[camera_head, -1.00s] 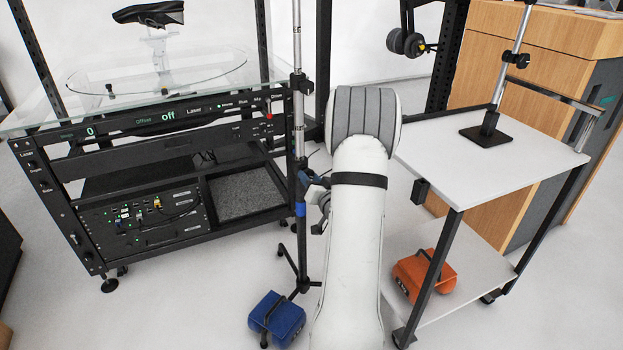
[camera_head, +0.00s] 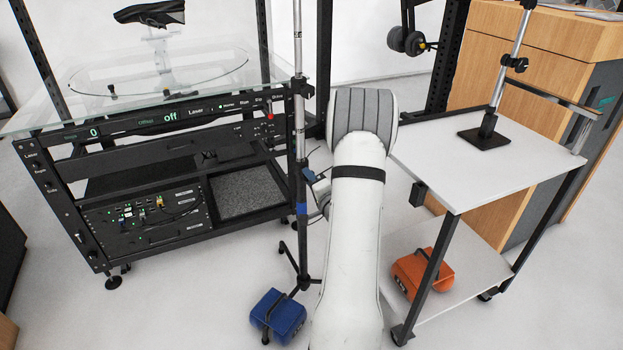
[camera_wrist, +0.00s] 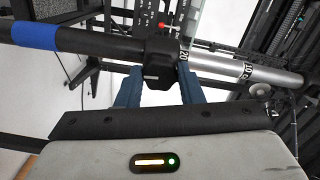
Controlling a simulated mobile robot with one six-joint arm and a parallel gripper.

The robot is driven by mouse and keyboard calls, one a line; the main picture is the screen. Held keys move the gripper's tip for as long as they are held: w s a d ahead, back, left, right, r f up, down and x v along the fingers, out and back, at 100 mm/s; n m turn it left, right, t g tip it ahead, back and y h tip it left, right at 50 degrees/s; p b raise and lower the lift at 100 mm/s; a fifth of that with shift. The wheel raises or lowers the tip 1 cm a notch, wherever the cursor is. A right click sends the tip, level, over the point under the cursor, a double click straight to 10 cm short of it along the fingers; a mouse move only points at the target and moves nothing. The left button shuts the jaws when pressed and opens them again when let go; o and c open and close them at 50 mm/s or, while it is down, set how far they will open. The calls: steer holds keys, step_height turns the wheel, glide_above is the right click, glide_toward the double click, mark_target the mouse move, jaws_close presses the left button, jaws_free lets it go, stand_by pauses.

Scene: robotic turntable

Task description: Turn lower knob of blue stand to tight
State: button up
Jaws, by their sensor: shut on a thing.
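The blue stand is a thin upright pole on dark legs, with a blue band (camera_head: 301,209) low on it; this band also shows in the wrist view (camera_wrist: 35,36). Its lower knob (camera_wrist: 158,68) is a black block with a short pale mark, seen between my blue fingertips where the dark tube meets the silver tube. My gripper (camera_wrist: 160,88) is shut on this knob. In the head view my gripper (camera_head: 312,178) is beside the pole, partly hidden by my arm. The upper knob (camera_head: 304,89) sits higher on the pole. I cannot tell how tight the lower knob is.
A black rack with a glass top (camera_head: 210,75) stands close on the left. A white cart (camera_head: 490,175) stands on the right, with an orange weight (camera_head: 422,274) on its lower shelf. A blue weight (camera_head: 278,315) lies by the stand's legs.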

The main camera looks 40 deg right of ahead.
steer(key=shift+m, duration=0.6)
steer(key=o, duration=1)
steer(key=p+v, duration=0.1)
steer(key=v, duration=0.7)
steer(key=shift+d, duration=0.1)
